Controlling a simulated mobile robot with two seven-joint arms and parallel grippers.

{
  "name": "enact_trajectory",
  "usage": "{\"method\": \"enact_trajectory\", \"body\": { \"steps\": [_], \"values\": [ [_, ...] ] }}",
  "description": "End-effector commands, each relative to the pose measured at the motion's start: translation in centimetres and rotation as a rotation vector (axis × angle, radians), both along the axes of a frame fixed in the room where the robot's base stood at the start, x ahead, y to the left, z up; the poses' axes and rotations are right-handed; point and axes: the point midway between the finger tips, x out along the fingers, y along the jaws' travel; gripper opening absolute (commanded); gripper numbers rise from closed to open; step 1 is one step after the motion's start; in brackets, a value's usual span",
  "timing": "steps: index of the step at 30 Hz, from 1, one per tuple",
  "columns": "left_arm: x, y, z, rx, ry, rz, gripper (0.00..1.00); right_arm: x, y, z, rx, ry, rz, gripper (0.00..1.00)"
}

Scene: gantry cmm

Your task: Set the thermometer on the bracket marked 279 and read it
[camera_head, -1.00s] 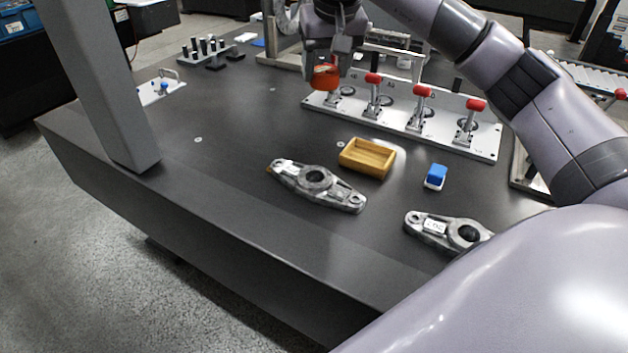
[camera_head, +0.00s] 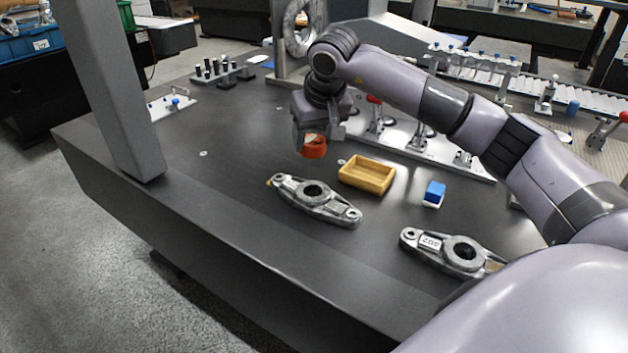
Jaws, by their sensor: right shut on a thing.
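My right gripper (camera_head: 309,138) points down over the dark table. It is shut on an orange-red rounded thing (camera_head: 315,148), which looks like the thermometer; its face is too small to read. It hangs above and behind the left grey metal bracket (camera_head: 331,206), apart from it. That bracket lies flat and shows no readable number. A second grey bracket (camera_head: 448,251) lies to the right, partly behind my arm. It carries a white label (camera_head: 429,242) whose number I cannot read for sure. My left gripper is out of view.
A yellow tray (camera_head: 367,175) and a blue-and-white block (camera_head: 434,194) lie between the brackets and the clamp plate (camera_head: 410,146) with red-handled clamps. A grey column (camera_head: 110,90) stands at the left. The table's left middle is clear.

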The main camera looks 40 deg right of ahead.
Motion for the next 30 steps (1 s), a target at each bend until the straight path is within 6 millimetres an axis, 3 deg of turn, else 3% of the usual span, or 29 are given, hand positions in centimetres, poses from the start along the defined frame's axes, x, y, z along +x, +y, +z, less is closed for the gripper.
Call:
{"method": "enact_trajectory", "body": {
  "steps": [1, 4, 13, 19, 30],
  "values": [
    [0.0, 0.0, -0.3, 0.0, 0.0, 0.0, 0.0, -0.1, 0.0, -1.7, -0.001, 0.004, -0.001, 0.24],
    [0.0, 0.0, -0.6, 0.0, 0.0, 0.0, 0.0, -0.1, -0.1, -3.6, 0.0, 0.003, -0.001, 0.24],
    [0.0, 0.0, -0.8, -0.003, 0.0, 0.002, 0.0, 0.0, -0.1, -6.1, -0.001, 0.0, -0.001, 0.24],
    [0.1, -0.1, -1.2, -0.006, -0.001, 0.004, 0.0, 0.0, 0.0, -9.2, 0.0, 0.002, -0.001, 0.24],
    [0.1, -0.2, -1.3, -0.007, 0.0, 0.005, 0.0, 0.0, 0.0, -9.9, 0.0, -0.001, -0.001, 0.24]
  ]
}}
